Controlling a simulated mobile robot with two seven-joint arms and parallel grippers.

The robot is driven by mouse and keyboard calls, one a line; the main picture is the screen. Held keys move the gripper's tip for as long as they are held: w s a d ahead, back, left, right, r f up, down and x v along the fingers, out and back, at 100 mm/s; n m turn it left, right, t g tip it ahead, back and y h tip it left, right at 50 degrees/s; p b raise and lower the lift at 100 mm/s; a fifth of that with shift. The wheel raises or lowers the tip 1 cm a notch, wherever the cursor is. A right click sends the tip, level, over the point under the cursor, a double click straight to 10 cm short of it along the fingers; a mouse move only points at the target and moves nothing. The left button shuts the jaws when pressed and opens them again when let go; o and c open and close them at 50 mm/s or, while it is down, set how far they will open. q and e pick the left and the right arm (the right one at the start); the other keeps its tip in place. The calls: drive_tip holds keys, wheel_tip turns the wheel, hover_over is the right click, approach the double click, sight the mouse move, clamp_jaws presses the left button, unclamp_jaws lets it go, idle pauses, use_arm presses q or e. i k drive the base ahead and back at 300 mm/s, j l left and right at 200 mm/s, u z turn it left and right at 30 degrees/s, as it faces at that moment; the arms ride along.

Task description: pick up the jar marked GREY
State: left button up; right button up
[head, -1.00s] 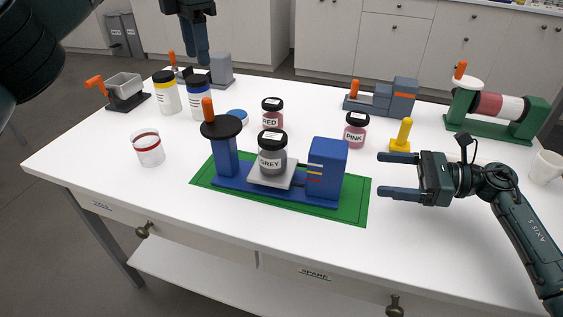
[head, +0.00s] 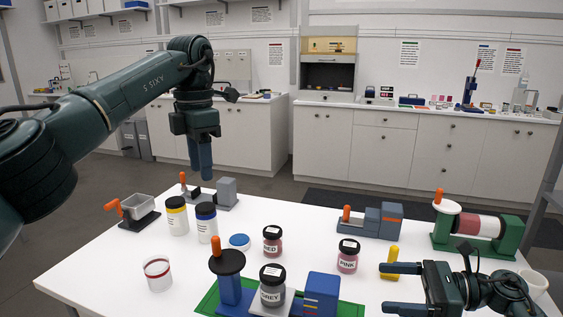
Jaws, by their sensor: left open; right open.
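The jar marked GREY (head: 272,287) has a black lid and grey contents. It stands upright on the blue device (head: 321,293), between its disc-topped post and its block, on a green mat (head: 208,301). The bottom of the jar is near the lower picture edge. My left gripper (head: 201,165) hangs pointing down above the far side of the table, well away from the jar, and holds nothing. My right gripper (head: 388,288) is open and empty, to the right of the device, with its fingers pointing left towards it.
The RED jar (head: 272,242) and PINK jar (head: 348,257) stand behind the GREY jar. A yellow-handled tool (head: 390,262) is by my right gripper. White table (head: 110,257) is bare front left.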

sight(272, 276)
drive_tip(key=k, duration=0.85)
